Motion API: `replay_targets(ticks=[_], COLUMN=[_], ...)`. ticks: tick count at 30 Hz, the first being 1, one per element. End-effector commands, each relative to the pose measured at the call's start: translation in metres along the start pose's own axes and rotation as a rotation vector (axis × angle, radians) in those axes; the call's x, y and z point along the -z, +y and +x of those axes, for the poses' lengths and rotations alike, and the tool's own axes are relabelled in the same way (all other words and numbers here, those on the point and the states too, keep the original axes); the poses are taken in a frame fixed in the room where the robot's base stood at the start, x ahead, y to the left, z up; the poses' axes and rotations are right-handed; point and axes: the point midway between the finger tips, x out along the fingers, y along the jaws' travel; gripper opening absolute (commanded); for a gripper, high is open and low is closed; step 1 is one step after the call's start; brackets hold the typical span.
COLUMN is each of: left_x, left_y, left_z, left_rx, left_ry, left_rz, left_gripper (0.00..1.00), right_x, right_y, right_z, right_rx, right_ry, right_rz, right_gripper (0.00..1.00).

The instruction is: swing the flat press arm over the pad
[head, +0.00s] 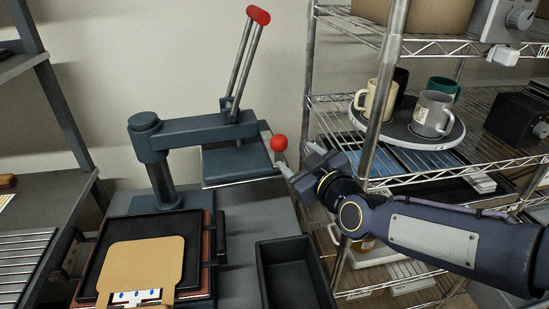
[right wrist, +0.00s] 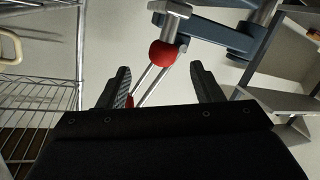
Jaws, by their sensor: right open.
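The press has a dark blue-grey post (head: 157,165) and a press arm (head: 195,130) swung out to the right, with a flat plate (head: 238,163) at its end. A red ball knob (head: 278,142) sticks out at the plate's right end. The plate hangs beside the pad, not over it. The dark pad (head: 100,262) lies front left, with a tan board on it. My right gripper (head: 285,162) is open just right of and below the knob. In the right wrist view the knob (right wrist: 163,54) shows between the open fingers, beyond their tips. My left gripper is not in view.
A lever with a red grip (head: 258,15) rises from the press arm. An empty black bin (head: 292,275) stands on the bench, right of the pad. A wire rack with mugs on a round tray (head: 408,137) stands close to my right arm. Shelves stand at left.

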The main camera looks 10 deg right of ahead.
Motion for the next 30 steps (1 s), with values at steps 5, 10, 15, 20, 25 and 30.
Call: replay_targets(ticks=[5, 10, 15, 20, 25, 30], left_x=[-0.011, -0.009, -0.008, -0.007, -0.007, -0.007], left_y=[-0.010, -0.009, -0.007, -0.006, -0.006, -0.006], left_z=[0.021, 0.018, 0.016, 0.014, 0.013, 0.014], left_rx=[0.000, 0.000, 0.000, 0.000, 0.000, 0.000], left_ry=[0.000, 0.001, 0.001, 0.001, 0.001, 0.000], left_rz=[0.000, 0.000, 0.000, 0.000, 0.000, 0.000], left_gripper=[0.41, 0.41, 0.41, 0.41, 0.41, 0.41], right_x=[-0.003, 0.004, 0.008, 0.010, 0.012, 0.012], right_y=[-0.011, -0.008, -0.006, -0.004, -0.003, -0.003], right_z=[0.029, 0.044, 0.072, 0.094, 0.106, 0.107], right_rx=[-0.068, -0.082, -0.082, -0.081, -0.082, -0.082], right_ry=[0.106, 0.121, 0.120, 0.120, 0.120, 0.120], right_rz=[-0.108, -0.122, -0.120, -0.119, -0.120, -0.119], right_gripper=[0.60, 0.60, 0.60, 0.60, 0.60, 0.60])
